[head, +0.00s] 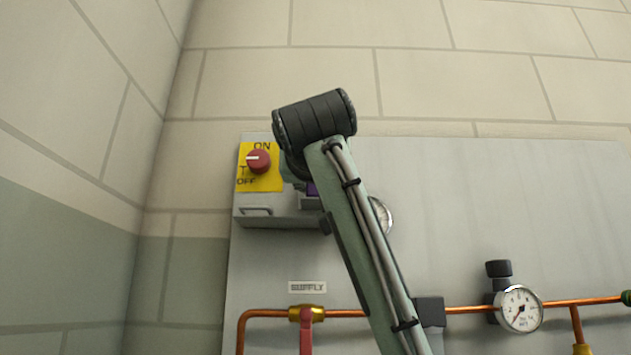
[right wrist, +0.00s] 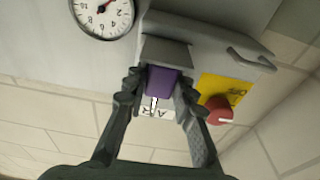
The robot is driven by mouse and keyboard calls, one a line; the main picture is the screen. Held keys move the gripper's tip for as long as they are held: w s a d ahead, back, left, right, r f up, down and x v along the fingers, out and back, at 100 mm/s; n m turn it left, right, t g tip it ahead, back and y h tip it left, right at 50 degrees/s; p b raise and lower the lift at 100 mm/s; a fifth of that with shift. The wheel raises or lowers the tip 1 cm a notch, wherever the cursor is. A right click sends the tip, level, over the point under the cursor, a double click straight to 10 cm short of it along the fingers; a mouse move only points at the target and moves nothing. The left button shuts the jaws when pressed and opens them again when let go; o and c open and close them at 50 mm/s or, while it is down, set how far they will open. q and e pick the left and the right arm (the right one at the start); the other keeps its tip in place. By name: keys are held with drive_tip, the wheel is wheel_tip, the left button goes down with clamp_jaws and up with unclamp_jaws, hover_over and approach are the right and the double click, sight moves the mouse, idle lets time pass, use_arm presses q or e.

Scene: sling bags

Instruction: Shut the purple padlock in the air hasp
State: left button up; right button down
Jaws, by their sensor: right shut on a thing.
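The purple padlock (right wrist: 162,83) is between the fingers of my right gripper (right wrist: 157,85) in the right wrist view, and the gripper is shut on it. A thin pale metal piece shows just below the purple body; I cannot tell whether it is the shackle or a key. A grey block (right wrist: 167,50), perhaps the hasp, stands directly behind the padlock. Whether the shackle is through it or closed is hidden. In the head view only a sliver of purple padlock (head: 312,189) shows beside my right arm, which hides the gripper. My left gripper is in neither view.
A red ON/OFF knob (head: 259,161) on a yellow plate is close beside the work spot. A grey ledge with a handle (head: 257,211) lies below it. Copper pipe (head: 463,310), a red-handled valve (head: 306,315) and a gauge (head: 519,309) are lower on the panel.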

drive_tip(key=c, duration=1.2)
unclamp_jaws()
drive_tip(key=o, duration=0.7)
drive_tip(key=shift+f, duration=0.1)
drive_tip(key=shift+c, duration=0.2)
drive_tip(key=shift+s, duration=0.1)
drive_tip(key=s+b, duration=0.2)
drive_tip(key=s, duration=0.4)
drive_tip(key=shift+s, duration=0.4)
